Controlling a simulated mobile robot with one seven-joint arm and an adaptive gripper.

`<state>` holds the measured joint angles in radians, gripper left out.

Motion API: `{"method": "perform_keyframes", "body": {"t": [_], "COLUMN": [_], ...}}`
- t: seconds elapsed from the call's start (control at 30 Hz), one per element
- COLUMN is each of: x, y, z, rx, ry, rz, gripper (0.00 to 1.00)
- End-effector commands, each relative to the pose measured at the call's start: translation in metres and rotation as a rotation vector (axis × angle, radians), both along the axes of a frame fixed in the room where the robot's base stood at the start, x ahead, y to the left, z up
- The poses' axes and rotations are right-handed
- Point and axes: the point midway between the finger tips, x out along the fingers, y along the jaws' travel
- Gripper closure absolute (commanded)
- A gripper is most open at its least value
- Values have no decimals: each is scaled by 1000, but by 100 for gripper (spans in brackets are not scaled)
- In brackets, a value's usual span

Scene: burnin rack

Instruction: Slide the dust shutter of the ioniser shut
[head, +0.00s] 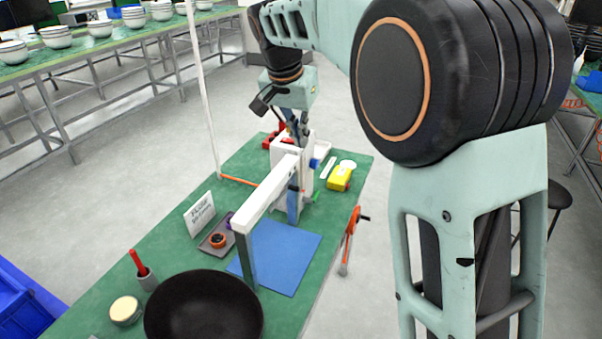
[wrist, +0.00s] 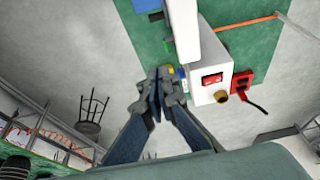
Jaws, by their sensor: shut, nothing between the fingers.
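The ioniser looks to be the white box (wrist: 212,72) with a red switch and a brass-coloured knob in the wrist view. In the head view the white box (head: 308,150) stands at the far part of the green bench. My gripper (wrist: 163,73) is shut and empty, its tips close beside the box's left side. A small blue and yellow part (wrist: 182,72) sits between tips and box; I cannot tell if they touch. I cannot make out the dust shutter for certain. In the head view my gripper (head: 299,133) is above the box, its tips partly hidden.
A white beam (head: 266,194) on a post crosses above the blue mat (head: 284,255). A yellow block (head: 339,178) lies right of the box, and a red item (wrist: 241,83) stands beside it. A black bowl (head: 203,308) and sign (head: 200,213) are nearer.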

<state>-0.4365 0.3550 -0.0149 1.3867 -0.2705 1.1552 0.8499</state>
Motion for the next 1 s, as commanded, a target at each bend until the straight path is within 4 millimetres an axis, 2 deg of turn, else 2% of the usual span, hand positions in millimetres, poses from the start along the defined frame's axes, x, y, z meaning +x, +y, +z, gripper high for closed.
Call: {"method": "perform_keyframes", "body": {"t": [0.13, 0.4, 0.53, 0.67, 1.0], "x": [0, 0, 3, 9, 33], "y": [7, 6, 5, 2, -7], "z": [-3, -3, -12, -32, -100], "rx": [9, 8, 6, 5, 5], "ry": [-1, -1, 2, 3, 3], "rz": [0, 1, 0, -1, -1], "gripper": [100, 100, 100, 100, 100]}}
